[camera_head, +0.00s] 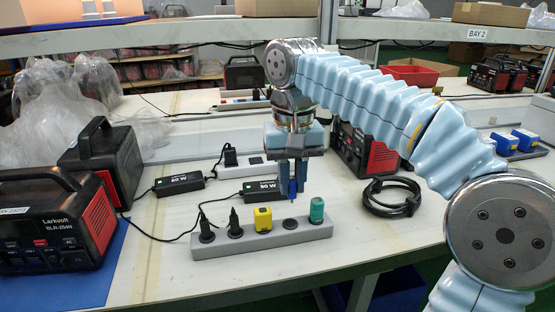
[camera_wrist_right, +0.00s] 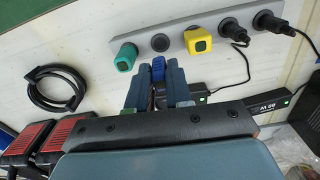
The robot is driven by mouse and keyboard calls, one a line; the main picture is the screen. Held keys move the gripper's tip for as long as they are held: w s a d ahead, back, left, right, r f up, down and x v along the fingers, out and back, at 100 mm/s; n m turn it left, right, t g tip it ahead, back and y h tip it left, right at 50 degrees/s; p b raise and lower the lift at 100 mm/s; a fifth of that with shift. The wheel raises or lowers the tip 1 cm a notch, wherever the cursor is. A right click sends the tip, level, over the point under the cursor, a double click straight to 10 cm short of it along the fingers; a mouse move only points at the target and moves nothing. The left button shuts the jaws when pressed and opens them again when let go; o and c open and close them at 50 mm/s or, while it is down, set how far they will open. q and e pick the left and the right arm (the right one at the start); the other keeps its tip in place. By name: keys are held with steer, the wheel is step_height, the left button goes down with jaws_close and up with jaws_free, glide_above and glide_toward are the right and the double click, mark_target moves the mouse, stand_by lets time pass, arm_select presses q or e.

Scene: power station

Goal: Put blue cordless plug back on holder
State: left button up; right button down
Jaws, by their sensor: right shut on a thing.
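My right gripper (camera_head: 291,172) points down above the grey holder strip (camera_head: 255,244), shut on the blue plug (camera_head: 292,190). The plug hangs between the fingers, apparently a little above and behind the empty round socket (camera_head: 290,223). In the right wrist view, the blue plug (camera_wrist_right: 158,68) shows between the dark blue fingertips (camera_wrist_right: 157,80). There the empty socket (camera_wrist_right: 160,43) lies just beyond it, between the green plug (camera_wrist_right: 125,57) and the yellow plug (camera_wrist_right: 197,40). My left gripper is not in view.
Two black plugs (camera_head: 234,224) with cables fill the strip's left end. Black power adapters (camera_head: 262,189) lie behind it. Black-red power stations (camera_head: 104,158) stand at left and one (camera_head: 362,150) behind right. A coiled black cable (camera_head: 391,197) lies to the right.

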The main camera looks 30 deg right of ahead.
mark_target(291, 197)
steer(key=shift+w, duration=0.1)
steer(key=shift+f, duration=0.35)
steer(key=shift+f+b, duration=1.25)
steer(key=shift+f, duration=1.6)
steer(key=shift+f, duration=0.1)
steer(key=c, duration=1)
jaws_free()
steer(key=shift+o, duration=0.2)
